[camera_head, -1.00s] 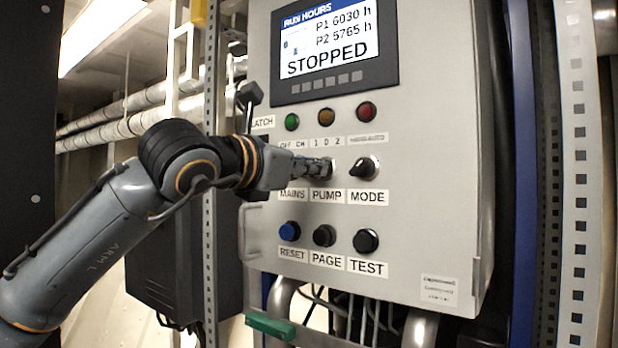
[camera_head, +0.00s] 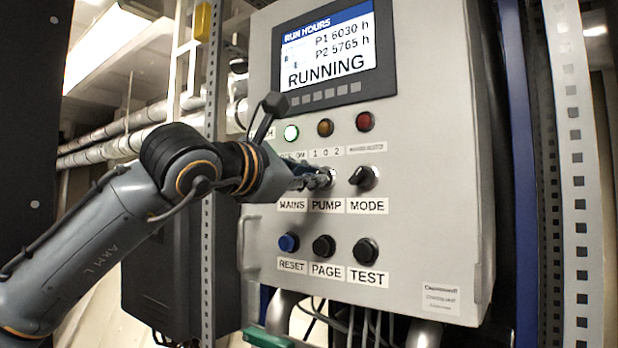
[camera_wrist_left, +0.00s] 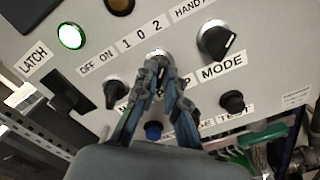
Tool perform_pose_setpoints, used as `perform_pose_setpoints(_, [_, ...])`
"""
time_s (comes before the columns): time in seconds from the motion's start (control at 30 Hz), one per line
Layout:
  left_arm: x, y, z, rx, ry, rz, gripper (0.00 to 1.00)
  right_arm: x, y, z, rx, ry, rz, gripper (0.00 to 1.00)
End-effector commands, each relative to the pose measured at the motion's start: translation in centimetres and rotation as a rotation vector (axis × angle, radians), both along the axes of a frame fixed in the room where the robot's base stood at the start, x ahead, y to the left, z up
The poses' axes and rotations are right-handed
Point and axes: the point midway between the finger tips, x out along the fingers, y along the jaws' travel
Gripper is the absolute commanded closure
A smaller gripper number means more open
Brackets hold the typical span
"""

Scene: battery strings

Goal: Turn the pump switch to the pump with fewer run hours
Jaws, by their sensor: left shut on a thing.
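The grey control cabinet (camera_head: 420,240) fills the middle of the head view. Its screen (camera_head: 327,52) reads P1 6030 h, P2 5765 h and RUNNING. My left gripper (camera_head: 326,179) is shut on the pump switch (camera_wrist_left: 157,56), under the 1 0 2 label (camera_head: 326,153) and above the PUMP label (camera_head: 326,205). The fingers (camera_wrist_left: 158,78) cover most of the knob, so its pointer cannot be read. The green lamp (camera_head: 291,133) is lit; it also shows bright in the left wrist view (camera_wrist_left: 70,36). My right gripper is not in view.
The mode knob (camera_head: 364,178) is close on the right of the pump switch. The mains knob (camera_wrist_left: 115,94) is on its left. Blue reset (camera_head: 288,242), black page (camera_head: 323,246) and test (camera_head: 365,250) buttons sit below. Amber (camera_head: 325,127) and red (camera_head: 364,122) lamps look unlit.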

Motion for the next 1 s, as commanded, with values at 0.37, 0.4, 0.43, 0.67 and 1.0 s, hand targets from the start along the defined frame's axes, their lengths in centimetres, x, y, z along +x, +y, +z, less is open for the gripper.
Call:
perform_pose_setpoints(0.37, [0.0, 0.0, 0.0, 0.004, -0.004, 0.001, 0.78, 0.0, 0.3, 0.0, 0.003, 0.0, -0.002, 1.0])
perform_pose_setpoints(0.4, [0.0, 0.0, 0.0, 0.003, -0.003, 0.001, 0.69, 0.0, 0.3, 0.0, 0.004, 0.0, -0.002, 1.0])
perform_pose_setpoints(0.43, [0.0, 0.0, 0.0, 0.003, -0.003, 0.001, 0.67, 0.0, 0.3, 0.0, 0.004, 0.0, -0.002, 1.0])
perform_pose_setpoints(0.67, [0.0, 0.0, 0.0, 0.002, -0.001, 0.0, 0.67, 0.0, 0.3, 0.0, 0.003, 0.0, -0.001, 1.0])
perform_pose_setpoints(1.0, [-3.0, 2.3, 0.1, 0.002, -0.005, 0.003, 0.67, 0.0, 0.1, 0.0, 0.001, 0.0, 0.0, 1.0])
